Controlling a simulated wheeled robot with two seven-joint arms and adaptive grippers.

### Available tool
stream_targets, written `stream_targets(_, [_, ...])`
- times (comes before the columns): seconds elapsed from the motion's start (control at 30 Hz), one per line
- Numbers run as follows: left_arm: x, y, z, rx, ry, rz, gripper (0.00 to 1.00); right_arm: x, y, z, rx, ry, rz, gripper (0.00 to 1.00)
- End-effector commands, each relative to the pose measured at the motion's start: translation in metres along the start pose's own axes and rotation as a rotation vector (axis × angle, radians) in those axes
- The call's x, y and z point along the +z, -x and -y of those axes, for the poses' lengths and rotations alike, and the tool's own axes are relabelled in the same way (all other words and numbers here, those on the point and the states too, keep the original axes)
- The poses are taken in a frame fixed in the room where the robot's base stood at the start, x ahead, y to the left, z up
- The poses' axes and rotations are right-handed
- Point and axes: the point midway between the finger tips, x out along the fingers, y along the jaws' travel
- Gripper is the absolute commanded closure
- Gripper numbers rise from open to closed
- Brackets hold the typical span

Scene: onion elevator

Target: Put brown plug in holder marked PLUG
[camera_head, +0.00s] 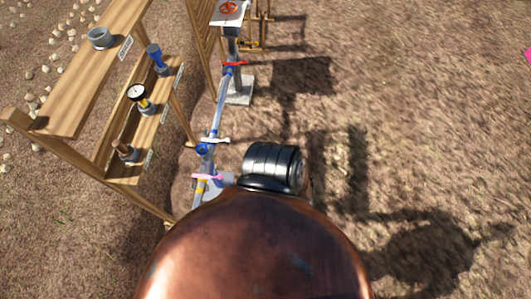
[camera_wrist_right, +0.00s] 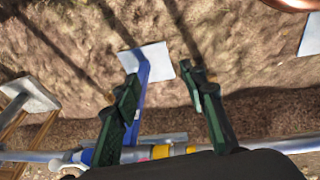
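In the head view a brown piece (camera_head: 122,146), which looks like the brown plug, stands in a grey holder (camera_head: 131,157) at the near end of the lower shelf. An empty-looking grey ring holder (camera_head: 100,38) sits on the upper shelf with a white label (camera_head: 125,48). The label is too small to read, so I cannot tell which holder is marked PLUG. My right gripper (camera_wrist_right: 163,83) shows in the right wrist view with its dark green fingers spread and nothing between them. It is away from the brown piece, which that view does not show. My left gripper is not in view.
The wooden rack (camera_head: 65,130) also holds a gauge (camera_head: 138,95) and a blue piece (camera_head: 156,58). Pipework (camera_head: 219,110) with coloured handles runs beside the rack; it also crosses the bottom of the wrist view (camera_wrist_right: 290,146). Open ground lies right. The head view's lower middle is blocked.

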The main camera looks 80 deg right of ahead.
Motion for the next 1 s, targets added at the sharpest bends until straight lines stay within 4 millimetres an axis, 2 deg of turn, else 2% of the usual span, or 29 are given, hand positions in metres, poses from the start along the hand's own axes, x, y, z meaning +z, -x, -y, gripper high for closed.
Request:
stream_targets(0.03, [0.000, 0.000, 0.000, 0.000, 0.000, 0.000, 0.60, 0.030, -0.005, 0.032, -0.032, 0.006, 0.042, 0.61])
stream_targets(0.1, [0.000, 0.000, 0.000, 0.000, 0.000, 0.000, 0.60, 0.062, -0.009, 0.063, -0.065, 0.025, 0.084, 0.61])
stream_targets(0.2, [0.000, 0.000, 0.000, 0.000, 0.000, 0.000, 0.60, 0.093, -0.009, 0.095, -0.100, 0.044, 0.123, 0.61])
stream_targets(0.3, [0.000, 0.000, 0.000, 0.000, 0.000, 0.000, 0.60, 0.108, -0.008, 0.111, -0.117, 0.055, 0.142, 0.61])
stream_targets(0.73, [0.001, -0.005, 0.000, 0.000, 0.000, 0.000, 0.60, 0.113, -0.013, 0.115, -0.121, 0.059, 0.147, 0.61])
stream_targets(0.87, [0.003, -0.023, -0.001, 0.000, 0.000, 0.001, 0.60, 0.118, -0.030, 0.117, -0.121, 0.059, 0.148, 0.61])
stream_targets(1.0, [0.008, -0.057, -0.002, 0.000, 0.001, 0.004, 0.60, 0.128, -0.062, 0.122, -0.122, 0.059, 0.151, 0.61])
